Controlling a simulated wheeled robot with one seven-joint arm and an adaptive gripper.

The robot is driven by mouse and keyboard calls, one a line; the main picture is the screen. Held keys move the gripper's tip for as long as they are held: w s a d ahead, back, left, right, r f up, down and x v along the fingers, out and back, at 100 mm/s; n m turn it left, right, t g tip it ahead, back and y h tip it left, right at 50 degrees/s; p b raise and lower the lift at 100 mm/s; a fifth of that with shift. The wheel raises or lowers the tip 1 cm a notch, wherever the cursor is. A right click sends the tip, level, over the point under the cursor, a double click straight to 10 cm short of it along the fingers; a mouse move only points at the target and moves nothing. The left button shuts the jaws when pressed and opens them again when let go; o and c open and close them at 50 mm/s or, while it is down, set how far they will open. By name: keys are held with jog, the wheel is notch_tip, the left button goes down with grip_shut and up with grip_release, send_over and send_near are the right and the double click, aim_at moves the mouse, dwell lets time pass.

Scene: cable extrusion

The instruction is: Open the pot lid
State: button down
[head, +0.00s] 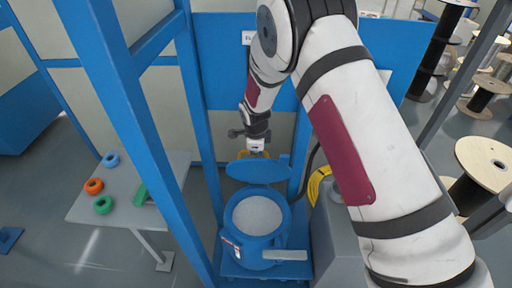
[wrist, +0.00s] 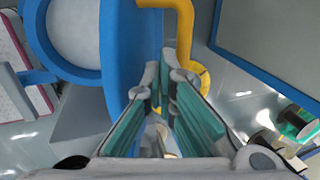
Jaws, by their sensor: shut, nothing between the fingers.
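The blue pot (head: 232,246) stands inside a blue frame, and its round mouth shows pale grey contents. Its blue lid (head: 257,171) is swung up and tilted at the back of the pot, so the mouth is uncovered. In the wrist view the pot's rim (wrist: 66,66) is at the upper left and the lid (wrist: 122,58) stands steeply beside it. My gripper (head: 257,151) is behind the lid in the head view. In the wrist view my gripper (wrist: 165,70) is shut and empty, its fingertips close beside the lid; I cannot tell whether they touch.
Blue posts (head: 196,110) rise close to the pot. A yellow pipe (wrist: 185,28) runs just beyond my fingertips. A grey table (head: 118,213) with several coloured rings is at the left. A grey box (head: 338,245) stands right of the pot.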

jog(key=shift+w+f, duration=0.1)
jog(key=shift+f, duration=0.25)
jog(key=shift+w, duration=0.1)
jog(key=w+b, duration=0.5)
jog(key=w, duration=0.1)
jog(key=shift+w+d+r+b, duration=0.15)
jog(key=shift+w+b, duration=0.15)
jog(key=shift+w, duration=0.05)
